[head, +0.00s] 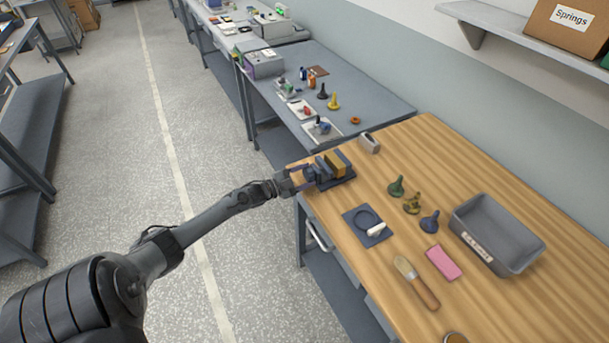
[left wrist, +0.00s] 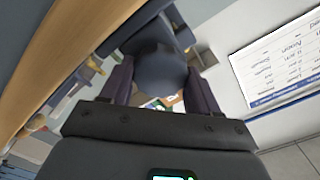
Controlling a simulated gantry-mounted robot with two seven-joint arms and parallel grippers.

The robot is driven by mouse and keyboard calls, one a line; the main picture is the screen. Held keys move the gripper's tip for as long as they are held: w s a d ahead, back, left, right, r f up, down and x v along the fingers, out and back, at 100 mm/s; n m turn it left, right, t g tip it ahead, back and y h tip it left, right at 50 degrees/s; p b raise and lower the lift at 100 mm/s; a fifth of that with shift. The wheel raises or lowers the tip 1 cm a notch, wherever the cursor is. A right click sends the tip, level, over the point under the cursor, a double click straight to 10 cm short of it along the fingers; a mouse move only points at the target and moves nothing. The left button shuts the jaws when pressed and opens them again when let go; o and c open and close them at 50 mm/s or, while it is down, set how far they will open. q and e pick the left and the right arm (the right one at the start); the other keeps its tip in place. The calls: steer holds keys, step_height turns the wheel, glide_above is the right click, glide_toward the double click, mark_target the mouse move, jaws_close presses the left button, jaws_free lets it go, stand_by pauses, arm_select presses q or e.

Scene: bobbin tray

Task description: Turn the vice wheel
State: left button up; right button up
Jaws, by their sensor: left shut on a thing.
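The vice (head: 325,166), dark blue-grey with an orange-yellow block (head: 342,161) in it, stands at the far left corner of the wooden bench. Its wheel faces the aisle and is mostly covered by my gripper in the head view. My left gripper (head: 306,177) reaches it from the left. In the left wrist view the dark rounded vice wheel (left wrist: 161,68) sits between the two fingers of my left gripper (left wrist: 160,82), which are shut on it. How far the wheel is turned cannot be told. My right gripper is not in view.
A grey bench (head: 370,100) adjoins behind. The aisle floor is clear.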

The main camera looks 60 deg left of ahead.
arm_select(q)
steer(key=shift+n, duration=0.6)
steer(key=o, duration=1.1)
steer(key=shift+c, duration=0.2)
steer(key=s+p, duration=0.1)
steer(key=s, duration=0.9)
steer(key=shift+s+a, duration=0.4)
steer(key=shift+a, duration=0.05)
